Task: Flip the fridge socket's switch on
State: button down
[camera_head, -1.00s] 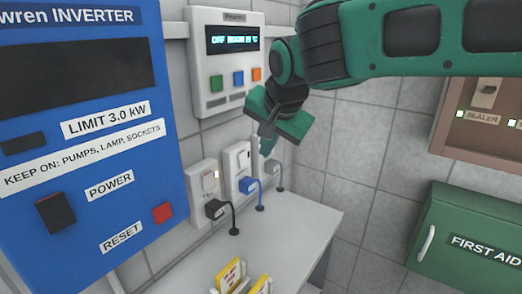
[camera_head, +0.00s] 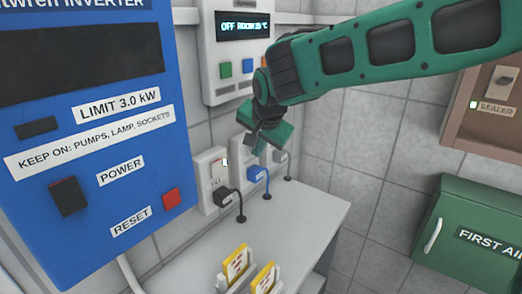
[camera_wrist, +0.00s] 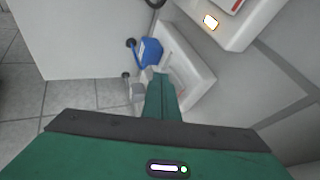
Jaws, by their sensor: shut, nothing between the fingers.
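A row of wall sockets stands above the counter. The left socket (camera_head: 207,187) has a black plug (camera_head: 227,197) and a lit indicator. A blue plug (camera_head: 258,174) sits in the middle socket (camera_head: 238,157), partly hidden by my gripper (camera_head: 262,147). A grey plug (camera_head: 280,156) is farther right. I cannot read which socket is the fridge's. In the wrist view, my gripper (camera_wrist: 162,82) is shut and empty, its fingertips in front of the middle socket (camera_wrist: 199,73), close to the blue plug (camera_wrist: 149,50). Contact cannot be told, and that switch's position is unclear.
A blue inverter panel (camera_head: 85,120) with power and reset switches is close on the left. A display box (camera_head: 232,85) with coloured buttons hangs above the sockets. Yellow cards (camera_head: 236,262) stand on the counter (camera_head: 305,225). A green first-aid box (camera_head: 465,235) is at right.

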jog(key=shift+w+a+f, duration=0.1)
jog(key=shift+a, duration=0.1)
dwell(0.3)
jog(key=shift+r, duration=0.9)
